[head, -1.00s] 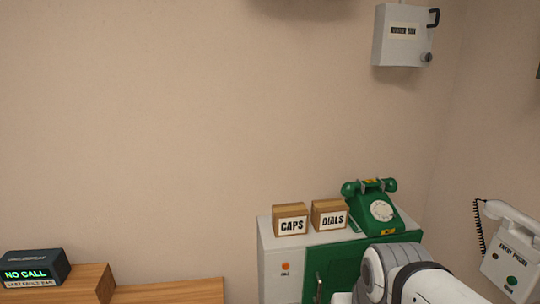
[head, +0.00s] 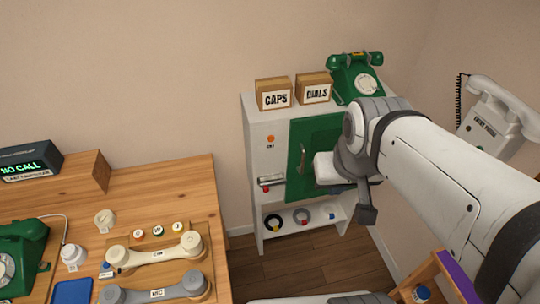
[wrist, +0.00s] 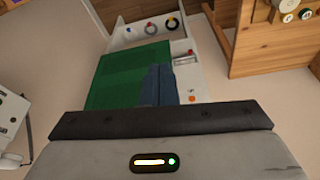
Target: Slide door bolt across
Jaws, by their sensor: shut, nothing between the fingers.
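The cabinet's green door (head: 316,136) faces me in the head view, with an upright metal handle (head: 301,158) near its left edge. A small metal bolt with a red knob (head: 271,181) sits on the white cabinet front just left of the door. The bolt also shows in the wrist view (wrist: 184,60), which sees the cabinet upside down. My gripper (wrist: 157,82) is shut and empty, in front of the door and apart from the bolt in the picture. I cannot tell its distance from the door. In the head view my arm covers the door's right part.
Boxes marked CAPS (head: 274,94) and DIALS (head: 314,89) and a green phone (head: 357,78) stand on the cabinet. Rings lie on its lower shelf. A wooden desk (head: 195,185) with handsets is at left, an entry phone (head: 500,105) at right. Floor shows between desk and cabinet.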

